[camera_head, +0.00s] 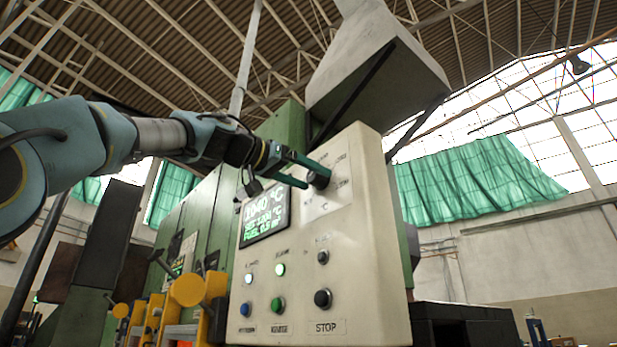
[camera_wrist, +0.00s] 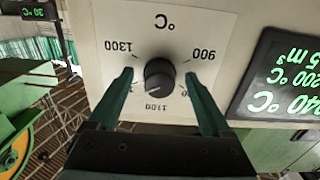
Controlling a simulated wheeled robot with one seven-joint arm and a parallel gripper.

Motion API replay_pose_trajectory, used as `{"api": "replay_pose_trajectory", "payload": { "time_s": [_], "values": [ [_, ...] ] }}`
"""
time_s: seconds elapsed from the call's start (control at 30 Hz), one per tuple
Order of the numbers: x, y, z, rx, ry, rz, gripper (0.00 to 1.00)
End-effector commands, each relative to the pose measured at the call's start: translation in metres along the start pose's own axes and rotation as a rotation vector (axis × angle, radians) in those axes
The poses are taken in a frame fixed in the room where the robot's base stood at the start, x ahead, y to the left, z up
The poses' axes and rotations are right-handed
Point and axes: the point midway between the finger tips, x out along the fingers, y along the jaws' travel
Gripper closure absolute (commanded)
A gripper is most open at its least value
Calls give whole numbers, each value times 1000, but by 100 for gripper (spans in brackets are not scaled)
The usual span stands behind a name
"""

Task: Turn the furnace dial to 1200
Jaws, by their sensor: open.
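The furnace dial (camera_head: 319,175) is a round black knob at the top of the pale control panel (camera_head: 366,230). In the wrist view the dial (camera_wrist: 159,76) appears upside down on a white scale plate. The labels 1300, 900 and 1100 show; the 1000 and 1200 labels are mostly hidden by the fingers. A pale mark shows on the knob's lower left. My gripper (camera_wrist: 158,75) is open, one green finger on each side of the knob, with small gaps visible. The display (camera_head: 265,214) reads 1040 °C, with a set line that appears to read 1200 °C.
Below the dial the panel has several buttons, including a green one (camera_head: 278,304) and a black STOP button (camera_head: 323,299). Yellow valve-like fittings (camera_head: 187,290) stand left of the panel. A large grey hood (camera_head: 375,75) hangs above it.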

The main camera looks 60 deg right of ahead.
Motion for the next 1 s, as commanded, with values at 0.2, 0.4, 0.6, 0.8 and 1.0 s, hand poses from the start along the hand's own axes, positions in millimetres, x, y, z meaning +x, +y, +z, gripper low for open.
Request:
{"api": "replay_pose_trajectory", "payload": {
  "time_s": [0.2, 0.4, 0.6, 0.8, 1.0],
  "values": [
    [-11, -2, 1, 2, 2, -5, 17],
    [-47, -2, 4, 3, 2, -7, 17],
    [-84, -1, 3, 2, 2, -5, 17],
    [-104, -1, 2, 0, 0, -2, 17],
    [-108, 0, 0, 0, 0, 0, 17]
  ]
}}
